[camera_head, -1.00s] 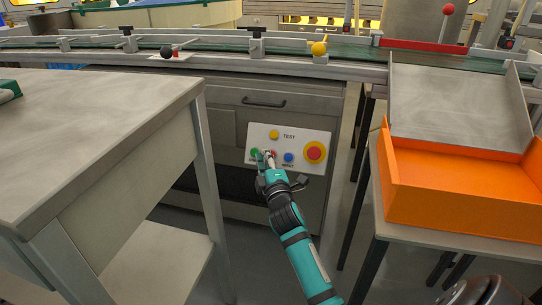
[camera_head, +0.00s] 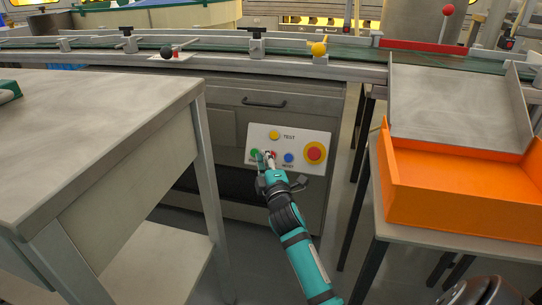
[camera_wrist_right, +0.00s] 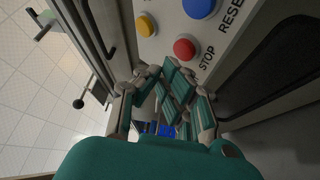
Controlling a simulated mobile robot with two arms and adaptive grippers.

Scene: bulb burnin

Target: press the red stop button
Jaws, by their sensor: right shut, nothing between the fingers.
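The red stop button (camera_wrist_right: 184,48) is a small round button with the label STOP beside it in the right wrist view. In the head view the stop button (camera_head: 273,154) sits low on the white control panel (camera_head: 302,135), partly covered by my fingers. My right gripper (camera_head: 266,158) is shut and empty, in front of the panel between the green button (camera_head: 254,153) and the stop button. In the wrist view its fingertips (camera_wrist_right: 176,72) are just below the red button; I cannot tell whether they touch it. My left gripper is not in view.
A blue reset button (camera_head: 289,157), a yellow button (camera_head: 274,135) and a large red button on yellow (camera_head: 314,153) share the panel. A grey table (camera_head: 100,120) stands left, an orange bin (camera_head: 455,195) right. A conveyor (camera_head: 215,59) runs above.

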